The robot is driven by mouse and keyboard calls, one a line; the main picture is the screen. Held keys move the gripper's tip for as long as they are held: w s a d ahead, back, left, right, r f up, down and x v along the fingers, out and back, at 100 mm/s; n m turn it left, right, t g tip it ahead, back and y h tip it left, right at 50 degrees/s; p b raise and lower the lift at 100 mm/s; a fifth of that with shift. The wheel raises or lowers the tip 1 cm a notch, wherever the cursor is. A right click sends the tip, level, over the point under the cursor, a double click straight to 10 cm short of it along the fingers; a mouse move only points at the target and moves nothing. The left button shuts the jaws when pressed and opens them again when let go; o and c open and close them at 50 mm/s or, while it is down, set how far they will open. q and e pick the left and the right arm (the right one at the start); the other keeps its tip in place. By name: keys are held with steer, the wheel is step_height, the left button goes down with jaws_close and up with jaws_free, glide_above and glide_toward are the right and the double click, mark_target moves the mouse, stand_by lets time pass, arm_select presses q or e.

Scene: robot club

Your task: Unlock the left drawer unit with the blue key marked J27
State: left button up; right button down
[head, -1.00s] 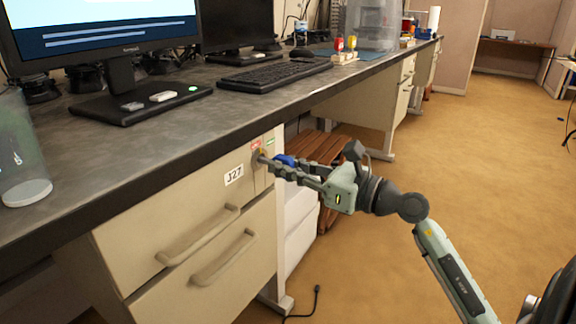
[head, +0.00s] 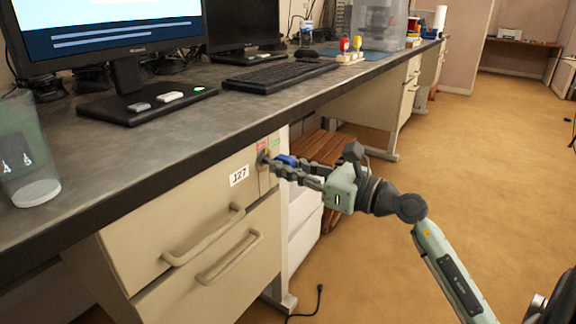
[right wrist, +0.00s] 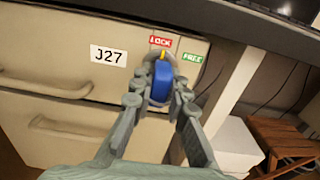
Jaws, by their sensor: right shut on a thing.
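The left drawer unit (head: 190,232) hangs under the desk, with a J27 label (head: 239,175) on its upper drawer. The lock, with a red LOCK tag and a green FREE tag (right wrist: 191,58), is at the drawer's upper right. My right gripper (head: 276,162) is shut on the blue key (right wrist: 161,84) in front of the lock. In the right wrist view the key's yellow tip (right wrist: 163,56) is at the lock, under the LOCK tag; how deep it sits is hidden. The key's own marking is not readable. My left gripper is not in view.
The desk edge (head: 190,148) overhangs just above the lock. Two keys with red and yellow heads stand in a small holder (head: 350,58) on the desk. The floor at right is clear.

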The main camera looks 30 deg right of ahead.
steer(key=shift+w+a+p, duration=0.15)
steer(key=shift+w+p, duration=0.2)
steer(key=shift+w, duration=0.05)
stand_by(0.9)
steer(key=shift+r, duration=0.1)
steer(key=shift+m+p, duration=1.4)
steer(key=shift+p, duration=0.55)
steer(key=shift+m, duration=0.3)
